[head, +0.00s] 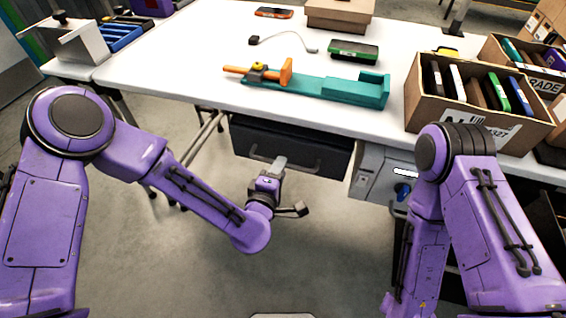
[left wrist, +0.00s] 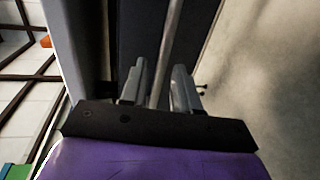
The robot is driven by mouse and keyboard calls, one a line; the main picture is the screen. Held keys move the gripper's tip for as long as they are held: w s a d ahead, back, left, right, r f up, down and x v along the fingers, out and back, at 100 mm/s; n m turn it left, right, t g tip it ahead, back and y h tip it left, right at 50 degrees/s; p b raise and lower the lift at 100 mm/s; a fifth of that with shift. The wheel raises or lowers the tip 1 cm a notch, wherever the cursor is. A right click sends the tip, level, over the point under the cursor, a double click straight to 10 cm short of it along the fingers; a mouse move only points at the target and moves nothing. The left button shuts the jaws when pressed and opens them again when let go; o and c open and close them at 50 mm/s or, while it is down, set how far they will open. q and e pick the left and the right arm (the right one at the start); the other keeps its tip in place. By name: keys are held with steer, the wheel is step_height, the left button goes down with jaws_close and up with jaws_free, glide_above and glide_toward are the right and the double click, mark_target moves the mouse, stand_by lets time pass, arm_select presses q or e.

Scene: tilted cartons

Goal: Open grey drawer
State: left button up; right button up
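The dark grey drawer (head: 305,153) hangs under the white table, with a bar handle along its front. Its front sits close under the table edge, and I see no gap showing it pulled out. My left gripper (head: 281,166) is at the drawer's front, near the middle of the handle. In the left wrist view the handle bar (left wrist: 171,40) runs between the two fingers of the left gripper (left wrist: 159,85). The fingers are apart, with a gap beside the bar. Whether either finger touches it I cannot tell. My right gripper is out of view below the picture.
The table (head: 190,60) carries a teal and orange tool (head: 325,88), a green-black box (head: 353,51) and a carton of upright items (head: 425,105). A light grey cabinet (head: 370,165) stands right of the drawer. The floor (head: 320,245) before the drawer looks clear.

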arm_select(q)
steer(key=x, duration=0.3)
steer(key=shift+w+f, duration=0.1)
steer(key=shift+c, duration=0.4)
jaws_close()
